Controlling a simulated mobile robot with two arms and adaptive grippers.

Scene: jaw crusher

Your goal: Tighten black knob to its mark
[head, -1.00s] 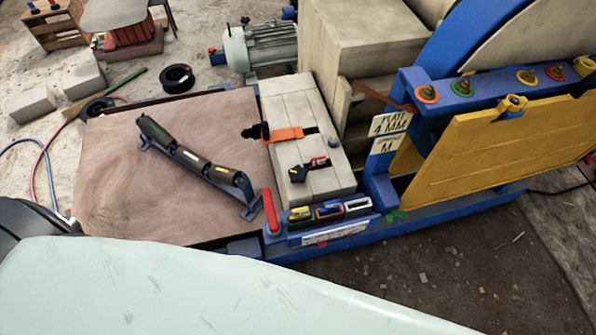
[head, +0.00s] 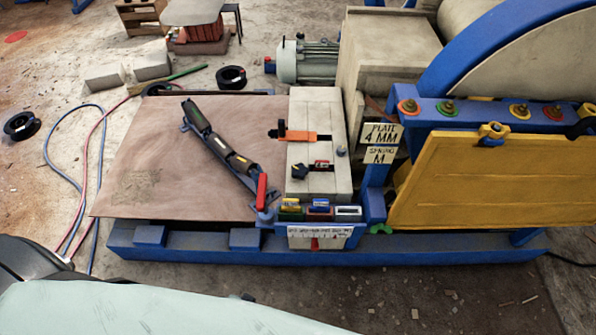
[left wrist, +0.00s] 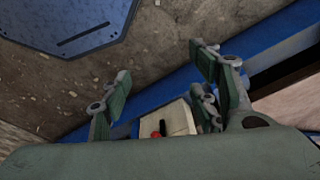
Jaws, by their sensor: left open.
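The black knob (head: 299,171) sits on the near part of the beige block (head: 318,104), left of a small red-and-black part (head: 320,165) in a dark slot. Its mark is too small to make out. A black-ended orange clamp piece (head: 297,136) lies farther back on the block. My left gripper (left wrist: 162,68) is open in the left wrist view, with nothing between its fingertips. Beyond its palm edge is a cream piece (left wrist: 178,119) with a red-and-black part on it. The gripper's fingers are not visible in the head view; my right gripper is not in view.
A red lever (head: 262,191) stands near the block's front left corner. A scale plate (head: 330,232) with a red pointer hangs on the blue frame's front. A dark roller rack (head: 219,143) lies on the brown board. A yellow guard (head: 490,185) stands right.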

